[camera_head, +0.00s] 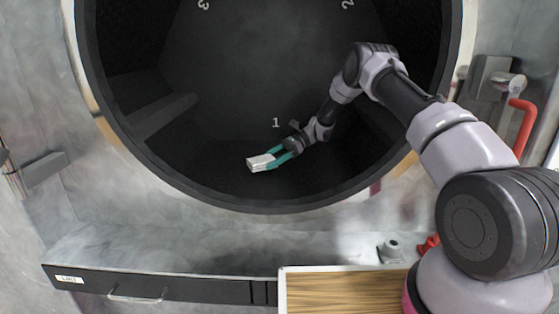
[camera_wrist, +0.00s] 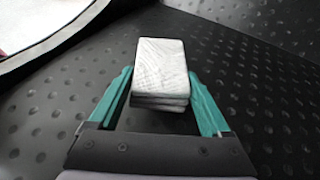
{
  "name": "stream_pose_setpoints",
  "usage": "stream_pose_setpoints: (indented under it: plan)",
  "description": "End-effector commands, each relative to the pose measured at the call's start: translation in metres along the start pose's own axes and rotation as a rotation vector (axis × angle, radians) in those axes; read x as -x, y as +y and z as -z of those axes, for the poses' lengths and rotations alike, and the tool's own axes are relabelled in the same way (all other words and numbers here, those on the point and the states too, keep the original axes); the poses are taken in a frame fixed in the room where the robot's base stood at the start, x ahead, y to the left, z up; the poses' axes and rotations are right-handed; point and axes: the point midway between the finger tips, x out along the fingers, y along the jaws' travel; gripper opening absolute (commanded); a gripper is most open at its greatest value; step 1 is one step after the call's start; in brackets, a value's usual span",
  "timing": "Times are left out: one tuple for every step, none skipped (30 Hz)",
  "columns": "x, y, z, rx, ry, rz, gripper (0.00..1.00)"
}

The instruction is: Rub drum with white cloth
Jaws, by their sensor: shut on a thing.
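The drum (camera_head: 215,70) is a large, dark round cavity with pale numbers 1, 2 and 3 inside. Its dimpled dark wall (camera_wrist: 255,85) fills most of the wrist view. My gripper (camera_head: 269,160) is inside the drum, low down, near the number 1. Its teal fingers are shut on the white cloth (camera_head: 260,163), a folded white block. In the wrist view the cloth (camera_wrist: 160,75) sticks out between the fingers. I cannot tell whether the cloth touches the drum wall.
The drum's round rim (camera_head: 255,206) surrounds my arm. A raised rib (camera_head: 165,112) runs along the drum's left inside. Below are a dark drawer front (camera_head: 200,290) and a wooden surface (camera_head: 340,293). A red handle (camera_head: 525,125) is at the right.

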Motion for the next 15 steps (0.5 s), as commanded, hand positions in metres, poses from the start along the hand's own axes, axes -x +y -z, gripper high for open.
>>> stream_pose_setpoints:
  plan:
    - [0.001, 0.001, -0.002, -0.004, -0.001, -0.002, 0.26]
    - [0.002, 0.001, -0.004, -0.004, -0.001, -0.002, 0.26]
    - [0.003, 0.001, -0.008, -0.004, -0.001, -0.001, 0.26]
    - [0.004, 0.001, -0.011, -0.004, -0.001, -0.001, 0.26]
    - [0.005, 0.001, -0.013, -0.004, -0.001, -0.001, 0.26]
    - [0.007, 0.002, -0.016, -0.005, -0.001, -0.001, 0.26]
    - [0.008, 0.002, -0.019, -0.005, -0.001, -0.001, 0.26]
    - [0.009, 0.002, -0.021, -0.004, -0.001, -0.001, 0.26]
    - [0.010, 0.002, -0.025, -0.004, -0.001, -0.001, 0.26]
    - [0.011, 0.002, -0.027, -0.004, -0.001, -0.001, 0.26]
    - [0.012, 0.002, -0.030, -0.004, -0.002, -0.001, 0.26]
    - [0.013, 0.003, -0.033, -0.005, -0.002, -0.001, 0.26]
    - [0.014, 0.003, -0.035, -0.004, -0.002, -0.001, 0.26]
    - [0.015, 0.003, -0.038, -0.004, -0.002, -0.001, 0.26]
    - [0.017, 0.003, -0.041, -0.004, -0.001, -0.001, 0.26]
